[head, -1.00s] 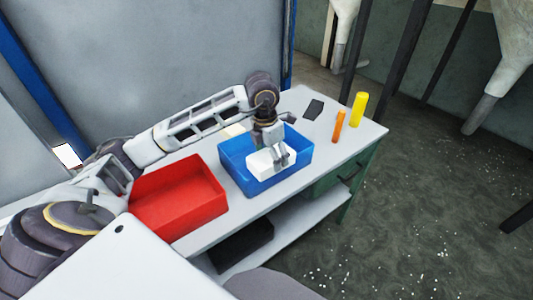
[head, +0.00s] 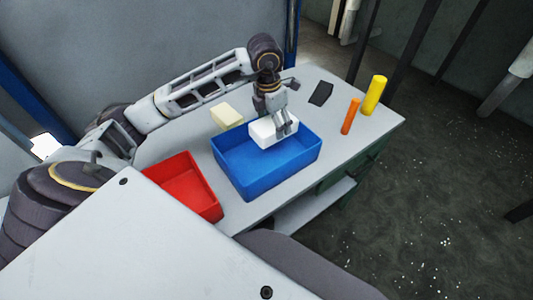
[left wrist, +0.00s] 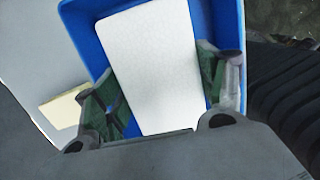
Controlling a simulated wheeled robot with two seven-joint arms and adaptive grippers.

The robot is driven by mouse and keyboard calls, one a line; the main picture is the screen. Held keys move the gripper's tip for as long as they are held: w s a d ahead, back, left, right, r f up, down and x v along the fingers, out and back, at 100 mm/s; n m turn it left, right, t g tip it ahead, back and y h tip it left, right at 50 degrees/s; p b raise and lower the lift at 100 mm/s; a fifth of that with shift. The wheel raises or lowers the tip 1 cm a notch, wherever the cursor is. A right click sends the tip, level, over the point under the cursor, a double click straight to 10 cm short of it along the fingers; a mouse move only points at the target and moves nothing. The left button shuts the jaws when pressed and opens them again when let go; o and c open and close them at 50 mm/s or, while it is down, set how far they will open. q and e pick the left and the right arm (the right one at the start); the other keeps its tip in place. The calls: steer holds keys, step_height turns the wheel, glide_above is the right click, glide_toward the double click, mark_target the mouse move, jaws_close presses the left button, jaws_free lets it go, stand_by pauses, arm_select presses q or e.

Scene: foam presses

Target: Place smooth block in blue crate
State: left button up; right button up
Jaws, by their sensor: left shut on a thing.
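A smooth-looking white block (head: 262,132) is held in my left gripper (head: 283,129), which is shut on it from above. The block is over the back part of the blue crate (head: 279,176), overlapping its rear rim in the head view; I cannot tell its exact height. In the left wrist view the white block (left wrist: 150,65) lies between the two fingers (left wrist: 160,95), with the blue crate's wall (left wrist: 84,32) around it. The crate's visible floor is bare. My right gripper is not in view.
A red crate (head: 190,184) stands left of the blue one. A cream block (head: 227,115) lies behind the blue crate. A dark flat piece (head: 320,94), an orange cylinder (head: 350,117) and a yellow cylinder (head: 374,95) are on the table's right side.

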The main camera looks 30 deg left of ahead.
arm_select(q)
steer(key=shift+s+d+r, duration=0.1)
steer(key=shift+s, duration=0.05)
steer(key=shift+f, duration=0.2)
glide_toward(275, 153)
steer(key=shift+w+d+f+p, duration=0.15)
steer(key=shift+w+f+p, duration=0.2)
steer(key=shift+f, duration=2.15)
steer(key=o, duration=0.9)
steer(key=shift+c, duration=0.2)
steer(key=shift+o, duration=0.3)
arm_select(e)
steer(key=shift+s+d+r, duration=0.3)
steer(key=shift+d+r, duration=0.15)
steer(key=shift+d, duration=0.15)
